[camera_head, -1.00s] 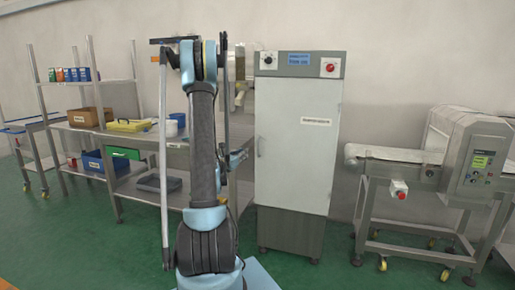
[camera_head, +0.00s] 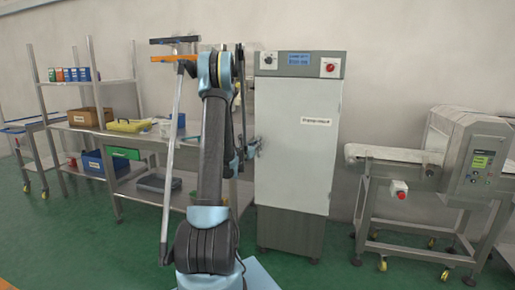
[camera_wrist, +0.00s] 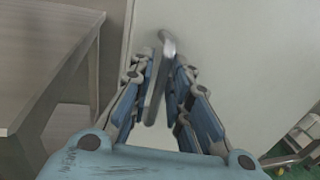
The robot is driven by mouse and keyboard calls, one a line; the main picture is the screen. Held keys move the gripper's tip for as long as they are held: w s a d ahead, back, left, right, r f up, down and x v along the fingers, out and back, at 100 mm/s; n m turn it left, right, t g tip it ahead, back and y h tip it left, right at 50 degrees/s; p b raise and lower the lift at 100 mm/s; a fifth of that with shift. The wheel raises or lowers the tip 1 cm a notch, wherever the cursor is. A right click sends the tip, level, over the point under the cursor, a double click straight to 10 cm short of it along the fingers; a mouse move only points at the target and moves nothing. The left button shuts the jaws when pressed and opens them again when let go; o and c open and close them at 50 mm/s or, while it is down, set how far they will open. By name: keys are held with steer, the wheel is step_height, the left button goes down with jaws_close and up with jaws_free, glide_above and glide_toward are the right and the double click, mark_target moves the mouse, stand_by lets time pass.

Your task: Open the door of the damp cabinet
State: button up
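The damp cabinet is a tall grey case with a white door (camera_head: 298,135), right of the middle in the head view. The door is closed. Its handle sits on the door's left edge. In the wrist view the handle (camera_wrist: 164,50) is a curved metal bar standing off the white door. My gripper (camera_head: 251,149) is at the handle in the head view, partly hidden by my arm. In the wrist view my gripper (camera_wrist: 166,72) has one finger on each side of the bar, and the fingers are drawn in close around it.
A metal workbench (camera_head: 148,140) stands left of the cabinet, and its edge is close to my gripper in the wrist view. A conveyor metal detector (camera_head: 465,155) stands to the right. Green floor (camera_head: 335,225) lies open in front of the cabinet.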

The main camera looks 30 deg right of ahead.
steer(key=shift+w+d, duration=0.3)
steer(key=shift+d, duration=0.3)
jaws_close()
